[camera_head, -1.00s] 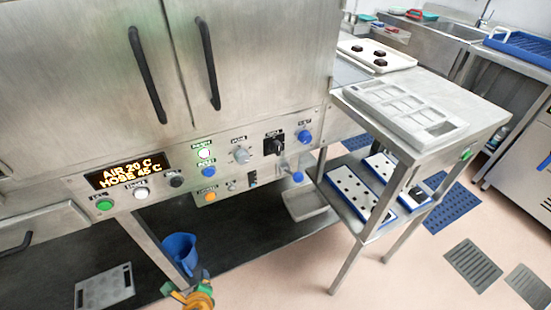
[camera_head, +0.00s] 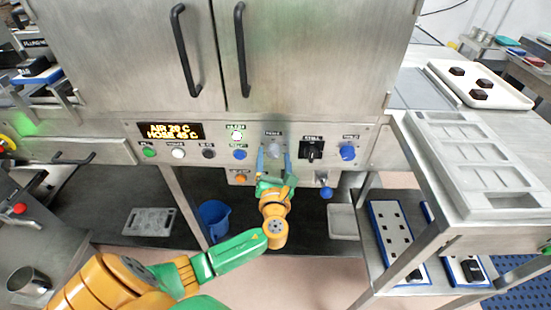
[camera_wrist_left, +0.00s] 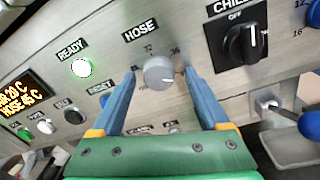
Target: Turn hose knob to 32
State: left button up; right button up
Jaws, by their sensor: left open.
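The hose knob (camera_wrist_left: 159,73) is a round grey dial under a HOSE label, with small numbers around it. In the head view the hose knob (camera_head: 274,151) sits on the steel control panel, right of the blue button. My left gripper (camera_head: 274,165) is in front of it. In the wrist view its two blue fingers (camera_wrist_left: 160,88) are open, one on each side of the knob, with gaps between fingers and knob. The display (camera_head: 171,131) reads AIR 20 C, HOSE 45 C. My right gripper is not in view.
A black CHILL switch (camera_wrist_left: 242,43) and a blue knob (camera_head: 347,152) are right of the hose knob. A lit READY lamp (camera_wrist_left: 82,67) is left. A blue-handled valve (camera_head: 326,192) hangs below the panel. A steel table (camera_head: 500,215) with a mould stands at right.

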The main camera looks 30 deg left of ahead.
pick_arm(q)
jog(key=shift+s, duration=0.1)
jog(key=shift+c, duration=0.2)
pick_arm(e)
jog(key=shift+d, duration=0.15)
pick_arm(q)
grip_shut()
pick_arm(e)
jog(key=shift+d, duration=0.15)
pick_arm(q)
jog(key=n, duration=0.5)
jog(key=shift+n+h, duration=0.3)
jog(key=shift+n, duration=0.1)
jog(key=n+b, duration=0.1)
jog(key=n, duration=0.4)
jog(key=n+b, duration=0.2)
jog(key=n, duration=0.4)
jog(key=shift+h, duration=0.3)
jog(key=n+b, duration=0.1)
jog(key=n, duration=0.4)
jog(key=shift+a+r+n+h+b, duration=0.1)
jog(key=shift+n+h+b, duration=0.2)
jog(key=shift+n+b, duration=0.1)
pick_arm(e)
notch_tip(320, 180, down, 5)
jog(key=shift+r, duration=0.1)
